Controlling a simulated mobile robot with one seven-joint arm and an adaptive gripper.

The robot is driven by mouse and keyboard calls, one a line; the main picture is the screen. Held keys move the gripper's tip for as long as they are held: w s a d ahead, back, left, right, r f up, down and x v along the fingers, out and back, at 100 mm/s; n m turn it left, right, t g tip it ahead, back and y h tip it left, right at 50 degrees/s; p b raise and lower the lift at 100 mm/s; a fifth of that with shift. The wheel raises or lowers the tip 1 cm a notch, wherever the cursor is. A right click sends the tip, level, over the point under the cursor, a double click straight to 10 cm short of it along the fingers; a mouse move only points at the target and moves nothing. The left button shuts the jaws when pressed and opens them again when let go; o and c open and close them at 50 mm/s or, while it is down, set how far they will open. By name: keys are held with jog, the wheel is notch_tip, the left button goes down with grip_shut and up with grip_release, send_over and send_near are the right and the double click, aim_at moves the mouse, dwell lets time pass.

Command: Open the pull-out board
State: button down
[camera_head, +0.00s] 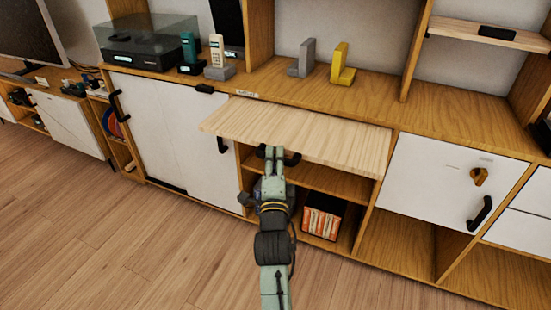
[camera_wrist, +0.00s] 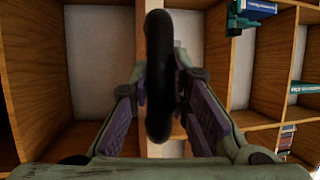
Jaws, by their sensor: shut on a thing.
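The pull-out board (camera_head: 300,130) is a pale wooden slab that sticks out from the cabinet, over an open shelf bay. Its black handle (camera_head: 292,158) hangs below the front edge. My gripper (camera_head: 273,155) reaches up to the handle from below and is shut on it. In the wrist view the black handle (camera_wrist: 158,70) stands upright between the two fingers of my gripper (camera_wrist: 162,90). Part of the handle is hidden behind the fingers in the head view.
A white sliding door (camera_head: 165,130) is left of the board and a white drop door (camera_head: 440,180) with a black handle is right. Below stands a box of orange-spined items (camera_head: 320,218). A record player (camera_head: 150,42) and bookends (camera_head: 342,66) stand on top. The wooden floor (camera_head: 100,240) is clear.

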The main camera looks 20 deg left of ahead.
jog(key=c, duration=1.5)
grip_release()
jog(key=v, duration=0.7)
jog(key=shift+s+d, duration=0.1)
jog(key=shift+s, duration=0.15)
